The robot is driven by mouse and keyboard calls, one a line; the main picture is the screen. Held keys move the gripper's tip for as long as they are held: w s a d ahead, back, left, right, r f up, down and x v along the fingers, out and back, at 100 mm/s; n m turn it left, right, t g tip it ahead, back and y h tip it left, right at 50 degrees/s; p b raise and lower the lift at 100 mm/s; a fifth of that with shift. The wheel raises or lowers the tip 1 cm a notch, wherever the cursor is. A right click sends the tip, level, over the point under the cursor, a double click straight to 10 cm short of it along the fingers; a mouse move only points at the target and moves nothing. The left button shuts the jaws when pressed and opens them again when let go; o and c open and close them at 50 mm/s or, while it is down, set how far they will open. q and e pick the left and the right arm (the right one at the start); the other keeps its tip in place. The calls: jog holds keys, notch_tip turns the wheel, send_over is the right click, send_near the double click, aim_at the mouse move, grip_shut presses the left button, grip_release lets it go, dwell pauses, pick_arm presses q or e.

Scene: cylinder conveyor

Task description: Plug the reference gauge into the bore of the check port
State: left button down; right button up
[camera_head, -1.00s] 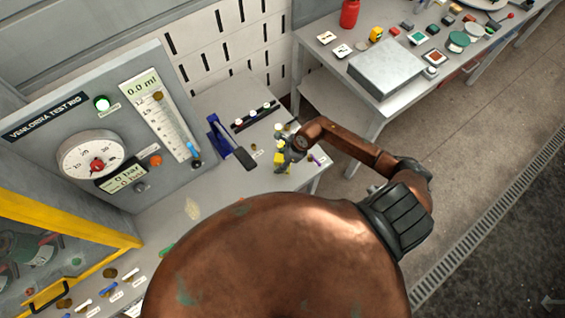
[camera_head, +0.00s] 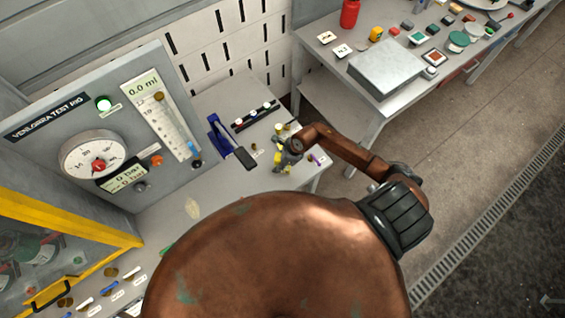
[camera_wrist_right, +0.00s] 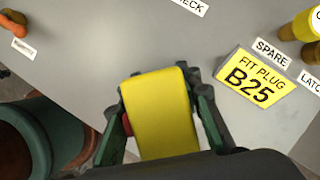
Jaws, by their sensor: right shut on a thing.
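My right gripper (camera_head: 286,160) is low over the right end of the test-rig bench in the head view. In the wrist view, the right gripper (camera_wrist_right: 162,112) is shut on a yellow block with rounded corners (camera_wrist_right: 160,108), seemingly the reference gauge. Its lower end is hidden. A white label ending in "ECK" (camera_wrist_right: 191,5) lies ahead of the block at the top edge of the wrist view. I cannot make out the bore of the check port. My left gripper does not show.
A yellow "FIT PLUG B25" sign (camera_wrist_right: 252,82) and yellow parts (camera_wrist_right: 300,27) by "SPARE" and "LATCH" labels stand to the right. An orange piece (camera_wrist_right: 14,24) is at upper left. A blue lever clamp (camera_head: 226,140) stands left of the gripper. Bare grey bench lies ahead.

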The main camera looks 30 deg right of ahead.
grip_shut()
jog(key=shift+w+r, duration=0.1)
